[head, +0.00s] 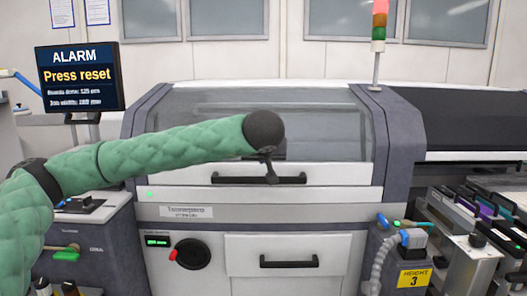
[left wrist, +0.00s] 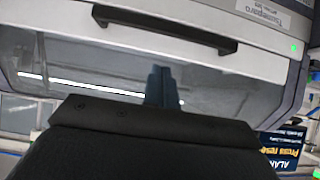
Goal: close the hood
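The hood (head: 325,140) is the clear grey cover of the large machine, with a white front strip and a dark bar handle (head: 230,180). Its lower edge lies along the machine's white front, with no clear gap in the head view. My left gripper (head: 271,180) points down in front of the handle; contact cannot be told there. In the left wrist view, the gripper's fingers (left wrist: 162,86) are together with nothing seen between them. The handle (left wrist: 165,30) shows beyond their tips, apart from them in the picture. My right gripper is not in view.
A lower drawer with a handle (head: 289,262) and a black knob (head: 192,254) are below the hood. An alarm screen (head: 78,77) reads "Press reset". A signal tower (head: 379,30) stands at the back. Feeders (head: 484,212) crowd the right; a grey unit (head: 95,235) is at left.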

